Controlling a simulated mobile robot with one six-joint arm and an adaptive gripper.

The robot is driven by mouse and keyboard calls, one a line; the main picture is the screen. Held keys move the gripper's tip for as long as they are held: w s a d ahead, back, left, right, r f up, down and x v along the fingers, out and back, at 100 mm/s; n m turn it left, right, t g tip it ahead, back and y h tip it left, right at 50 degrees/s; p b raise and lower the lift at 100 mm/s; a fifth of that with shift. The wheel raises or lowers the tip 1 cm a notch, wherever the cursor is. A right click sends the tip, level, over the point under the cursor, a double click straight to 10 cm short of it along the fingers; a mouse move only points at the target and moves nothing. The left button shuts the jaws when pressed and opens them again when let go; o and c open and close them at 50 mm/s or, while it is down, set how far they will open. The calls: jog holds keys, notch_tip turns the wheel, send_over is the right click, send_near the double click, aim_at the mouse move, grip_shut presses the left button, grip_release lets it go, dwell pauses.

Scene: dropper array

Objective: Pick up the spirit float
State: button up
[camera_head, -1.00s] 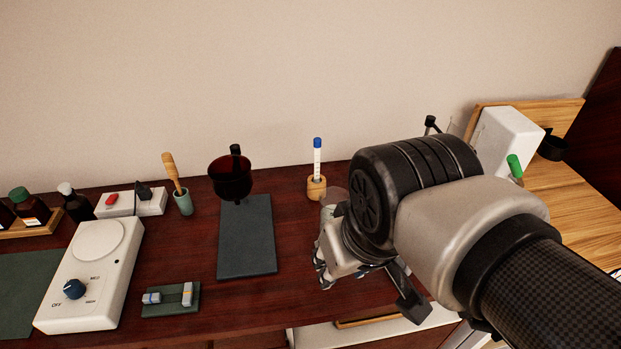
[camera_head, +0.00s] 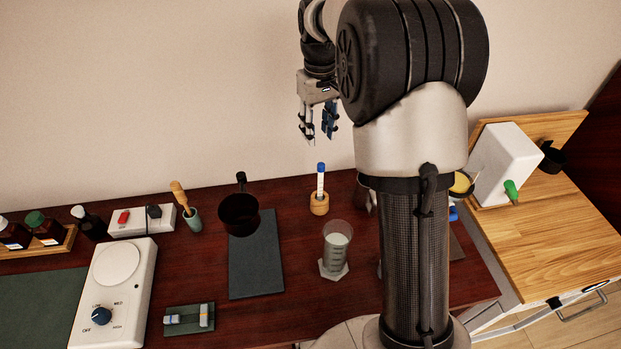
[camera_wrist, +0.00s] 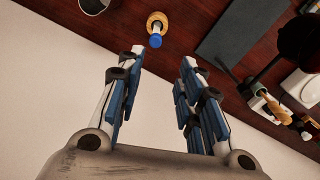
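The likely spirit float is a slim white stick with a blue top (camera_head: 320,181), standing upright in a round wooden holder (camera_head: 319,206) near the back of the dark red table. Its lower end is hidden in the holder. My gripper (camera_head: 319,138) hangs above the float, fingers pointing down, open and empty, apart from it. In the wrist view the float's blue top (camera_wrist: 155,41) lies just beyond the fingertips of my gripper (camera_wrist: 163,57), nearer the left finger, with the wooden holder (camera_wrist: 157,17) behind it.
A measuring beaker (camera_head: 336,250) stands in front of the holder. The wall stands close behind.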

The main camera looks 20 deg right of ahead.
aim_at(320, 171)
jog(key=f+b, duration=0.1)
jog(key=f, duration=0.7)
jog(key=f+b, duration=0.1)
jog(key=f, duration=0.3)
jog(key=shift+w+d+f+b, duration=0.2)
jog(key=shift+w+f+b, duration=0.05)
jog(key=shift+f+b, duration=0.1)
jog(key=f, duration=0.1)
jog(key=f+b, duration=0.1)
jog(key=f, duration=0.2)
jog(key=shift+s+d+f, duration=0.2)
jog(key=shift+s+f, duration=0.15)
jog(key=shift+s, duration=0.05)
jog(key=shift+w+f, duration=0.1)
jog(key=shift+f, duration=0.15)
jog(key=shift+c, duration=0.5)
jog(key=c, duration=0.7)
